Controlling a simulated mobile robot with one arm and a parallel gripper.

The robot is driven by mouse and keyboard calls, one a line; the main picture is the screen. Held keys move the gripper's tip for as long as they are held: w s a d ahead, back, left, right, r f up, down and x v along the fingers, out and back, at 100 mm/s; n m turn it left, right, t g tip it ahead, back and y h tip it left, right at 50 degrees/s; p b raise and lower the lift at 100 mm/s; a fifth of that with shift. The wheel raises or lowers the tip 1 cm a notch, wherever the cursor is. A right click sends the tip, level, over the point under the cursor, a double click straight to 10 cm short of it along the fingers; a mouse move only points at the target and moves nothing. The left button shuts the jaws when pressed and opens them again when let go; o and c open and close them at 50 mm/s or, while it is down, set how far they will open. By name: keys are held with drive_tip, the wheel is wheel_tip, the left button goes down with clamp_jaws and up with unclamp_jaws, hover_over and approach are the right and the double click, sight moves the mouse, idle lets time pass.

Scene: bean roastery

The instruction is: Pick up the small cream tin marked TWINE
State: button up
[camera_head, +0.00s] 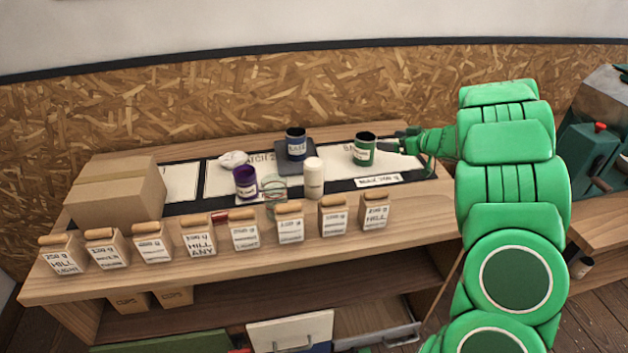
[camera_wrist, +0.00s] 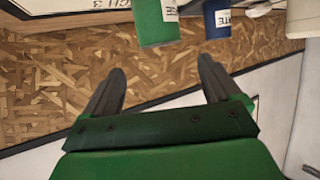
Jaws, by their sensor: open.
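A small cream cylinder (camera_head: 313,178) stands upright on the bench, in front of the dark pad with the blue tin. It looks like the cream tin, but I cannot read TWINE on it. My gripper (camera_head: 397,142) is at the right end of the bench, just right of the green tin (camera_head: 364,149) and well to the right of the cream cylinder. In the wrist view my gripper (camera_wrist: 158,90) has its fingers apart with nothing between them. The green tin (camera_wrist: 157,25) and a blue tin (camera_wrist: 217,20) show at that view's top edge.
The blue tin (camera_head: 296,144), a purple tin (camera_head: 245,182) and a clear glass (camera_head: 273,190) stand near the cream cylinder. Several cork-topped bags (camera_head: 198,238) line the bench front. A cardboard box (camera_head: 115,188) stands left. A small tin (camera_head: 582,267) is low at right.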

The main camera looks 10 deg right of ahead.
drive_tip(key=w+d+r+m+t+h, duration=0.4)
drive_tip(key=d+r+m+h, duration=0.25)
drive_tip(key=d+r, duration=0.5)
drive_tip(key=s+d+f+m+g+h, duration=0.2)
drive_tip(key=s+d+m+g+h, duration=0.4)
drive_tip(key=d+m, duration=0.55)
drive_tip(key=m+g+y, duration=0.2)
drive_tip(key=m+y, duration=1.1)
drive_tip(key=y, duration=0.4)
approach(313, 173)
drive_tip(key=w+a+r, duration=0.1)
drive_tip(key=w+r, duration=0.3)
drive_tip(key=r, duration=0.1)
wheel_tip(313, 173, down, 8)
drive_tip(key=shift+x, duration=3.9)
